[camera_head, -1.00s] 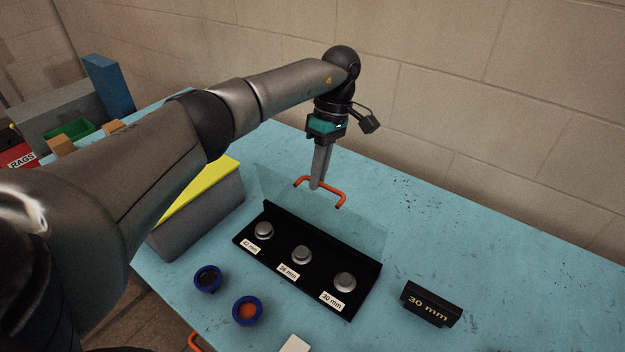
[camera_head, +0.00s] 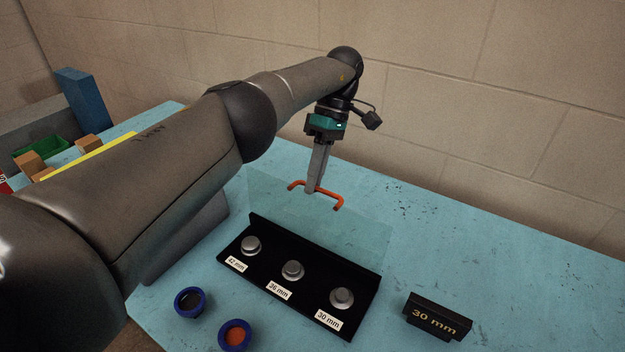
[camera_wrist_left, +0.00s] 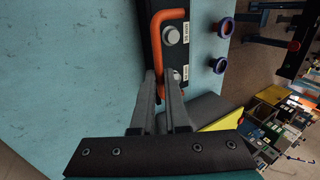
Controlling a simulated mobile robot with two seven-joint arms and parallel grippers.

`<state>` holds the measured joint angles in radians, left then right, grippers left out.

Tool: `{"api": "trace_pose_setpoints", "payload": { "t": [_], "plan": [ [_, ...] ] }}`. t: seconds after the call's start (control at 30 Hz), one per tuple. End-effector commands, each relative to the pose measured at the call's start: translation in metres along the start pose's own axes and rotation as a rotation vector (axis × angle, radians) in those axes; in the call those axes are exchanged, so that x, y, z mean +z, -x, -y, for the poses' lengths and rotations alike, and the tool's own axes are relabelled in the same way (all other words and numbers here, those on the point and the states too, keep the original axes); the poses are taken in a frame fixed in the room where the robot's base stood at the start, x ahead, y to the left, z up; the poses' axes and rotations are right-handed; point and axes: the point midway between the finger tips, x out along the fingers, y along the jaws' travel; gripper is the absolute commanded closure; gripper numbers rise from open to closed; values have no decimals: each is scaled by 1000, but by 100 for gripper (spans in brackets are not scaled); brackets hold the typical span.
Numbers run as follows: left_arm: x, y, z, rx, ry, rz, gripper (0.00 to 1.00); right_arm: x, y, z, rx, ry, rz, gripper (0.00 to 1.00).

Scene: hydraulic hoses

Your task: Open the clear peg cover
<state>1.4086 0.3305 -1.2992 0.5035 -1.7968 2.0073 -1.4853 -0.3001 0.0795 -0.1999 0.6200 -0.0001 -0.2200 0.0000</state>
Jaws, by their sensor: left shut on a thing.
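The clear peg cover (camera_head: 365,228) is a see-through panel with an orange handle (camera_head: 335,203). It is raised, rising from the back edge of the black peg base (camera_head: 262,280), and the pegs are uncovered from the front. My left gripper (camera_head: 311,190) is shut on the handle near its left end. In the left wrist view the fingers (camera_wrist_left: 160,82) close around one end of the handle (camera_wrist_left: 155,40). Three grey pegs (camera_head: 292,270) stand on the base, labelled 42, 36 and 30 mm. The exact tilt of the cover is hard to tell. My right gripper is out of view.
Two blue rings, one dark inside (camera_head: 190,301) and one orange inside (camera_head: 235,335), lie in front of the base. A black 30 mm sign (camera_head: 437,316) stands to the right. A green bin (camera_head: 40,148) is far left. The table's right side (camera_head: 500,265) is mostly clear.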

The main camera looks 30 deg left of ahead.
Motion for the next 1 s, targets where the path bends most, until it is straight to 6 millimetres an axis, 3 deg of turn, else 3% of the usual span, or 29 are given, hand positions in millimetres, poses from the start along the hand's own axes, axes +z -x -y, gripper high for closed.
{"api": "trace_pose_setpoints", "payload": {
  "t": [0.5,0.53,0.8,1.0],
  "plan": [
    [0,-4,0,-13,1,0,100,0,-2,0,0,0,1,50],
    [0,-4,0,-13,1,0,87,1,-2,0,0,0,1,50],
    [0,-2,0,-9,1,0,58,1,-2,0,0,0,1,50],
    [0,-1,0,-7,1,0,58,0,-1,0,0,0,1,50]
  ]
}}
